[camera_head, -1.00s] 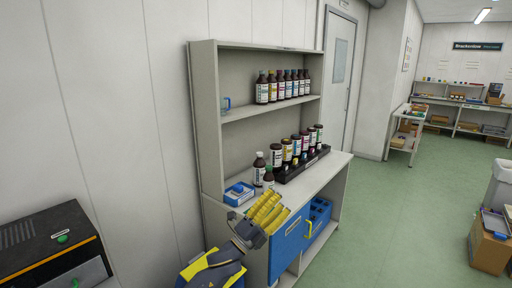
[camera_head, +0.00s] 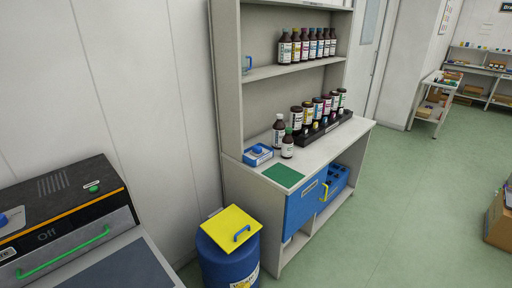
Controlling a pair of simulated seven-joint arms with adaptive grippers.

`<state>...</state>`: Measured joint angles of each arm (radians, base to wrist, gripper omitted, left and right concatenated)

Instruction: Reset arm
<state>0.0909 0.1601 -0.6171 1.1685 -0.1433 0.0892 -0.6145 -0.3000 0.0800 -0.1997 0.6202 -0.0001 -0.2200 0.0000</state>
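Neither of my grippers nor my arms shows in the head view now. More bottles (camera_head: 306,45) stand in a row on the upper shelf (camera_head: 283,69). A green mat (camera_head: 283,175) lies bare on the counter's near end.
A blue barrel (camera_head: 229,262) with a yellow lid (camera_head: 231,228) stands before the unit. A black machine with a green handle (camera_head: 63,253) is at left. A blue-and-white tray (camera_head: 258,154) is on the counter. Green floor (camera_head: 410,205) is open at right.

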